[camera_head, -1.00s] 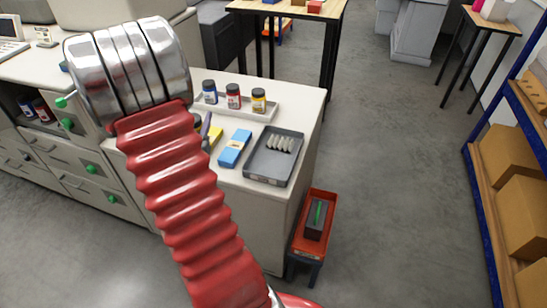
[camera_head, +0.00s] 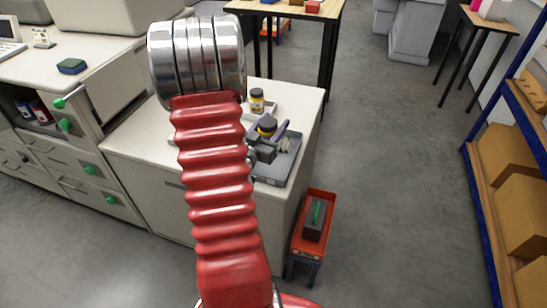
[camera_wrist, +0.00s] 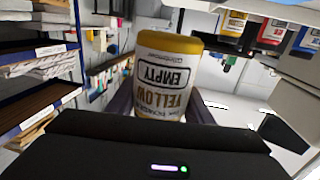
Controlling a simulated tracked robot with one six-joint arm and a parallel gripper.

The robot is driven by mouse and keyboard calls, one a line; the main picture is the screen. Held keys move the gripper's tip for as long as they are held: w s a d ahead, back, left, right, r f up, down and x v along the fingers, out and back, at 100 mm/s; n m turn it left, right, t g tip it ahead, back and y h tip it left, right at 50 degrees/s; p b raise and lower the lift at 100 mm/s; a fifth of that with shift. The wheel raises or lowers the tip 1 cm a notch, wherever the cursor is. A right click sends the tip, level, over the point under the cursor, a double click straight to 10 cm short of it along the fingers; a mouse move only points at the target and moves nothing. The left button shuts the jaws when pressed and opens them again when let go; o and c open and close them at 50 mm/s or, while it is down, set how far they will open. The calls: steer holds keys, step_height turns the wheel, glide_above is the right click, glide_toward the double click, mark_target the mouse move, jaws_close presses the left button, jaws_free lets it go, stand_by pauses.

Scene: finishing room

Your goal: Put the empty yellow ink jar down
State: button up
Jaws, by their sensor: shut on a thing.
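The empty yellow ink jar (camera_wrist: 165,80) is between my gripper's fingers (camera_wrist: 162,112) in the wrist view. Its label reads EMPTY and YELLOW, upside down in that picture.
Several pale pieces lie in the grey tray. A red bin (camera_head: 315,226) stands beside the cabinet. The floor to the right is clear.

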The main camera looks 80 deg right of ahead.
steer(key=shift+f, duration=2.9)
steer(key=shift+f, duration=2.1)
steer(key=o, duration=1.1)
steer(key=shift+f, duration=0.1)
steer(key=shift+v, duration=3.75)
